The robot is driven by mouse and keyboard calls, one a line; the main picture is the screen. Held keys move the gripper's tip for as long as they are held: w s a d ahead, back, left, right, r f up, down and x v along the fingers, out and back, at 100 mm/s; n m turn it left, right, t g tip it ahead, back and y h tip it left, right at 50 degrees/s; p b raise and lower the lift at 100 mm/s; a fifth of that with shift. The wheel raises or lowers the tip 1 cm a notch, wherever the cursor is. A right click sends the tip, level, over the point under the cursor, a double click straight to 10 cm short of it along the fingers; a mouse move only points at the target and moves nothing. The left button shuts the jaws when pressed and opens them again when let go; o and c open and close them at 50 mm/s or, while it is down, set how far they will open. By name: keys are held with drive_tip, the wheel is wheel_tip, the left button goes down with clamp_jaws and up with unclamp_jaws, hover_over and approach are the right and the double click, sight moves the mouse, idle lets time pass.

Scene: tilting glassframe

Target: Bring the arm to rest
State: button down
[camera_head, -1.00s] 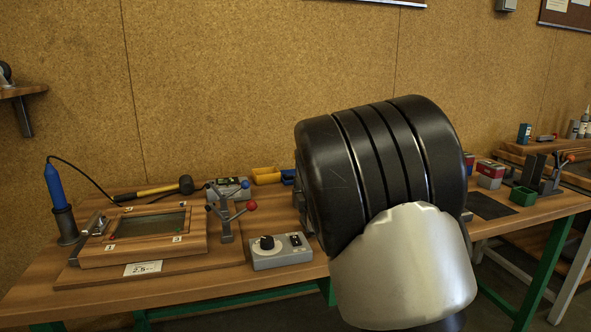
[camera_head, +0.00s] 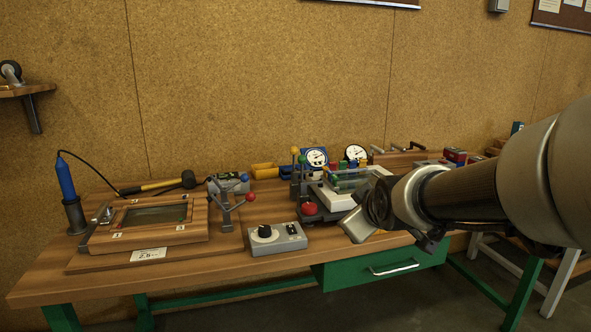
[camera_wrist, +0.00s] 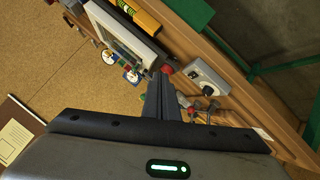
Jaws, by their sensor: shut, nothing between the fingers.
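My arm reaches in from the right edge of the head view and stretches left over the right part of the workbench (camera_head: 45,285). My gripper (camera_head: 357,224) is at its end, above the front part of the bench, close to the white tilting device (camera_head: 338,196). In the wrist view my gripper's fingers (camera_wrist: 165,90) are together with nothing visible between them. The wooden glass frame (camera_head: 150,228) lies on its board at the left, apart from my gripper.
A grey control box (camera_head: 278,238) with a black knob stands left of my gripper. A green drawer (camera_head: 385,270) hangs below.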

drive_tip(key=s+f+m+g+p, duration=0.25)
drive_tip(key=s+m+g, duration=0.45)
drive_tip(key=s, duration=2)
wheel_tip(320, 180, up, 22)
drive_tip(key=m+t+p, duration=0.1)
drive_tip(key=p, duration=2.1)
drive_tip(key=shift+w+d+r+h, duration=0.25)
drive_tip(key=shift+d+h, duration=0.05)
drive_tip(key=shift+d, duration=0.15)
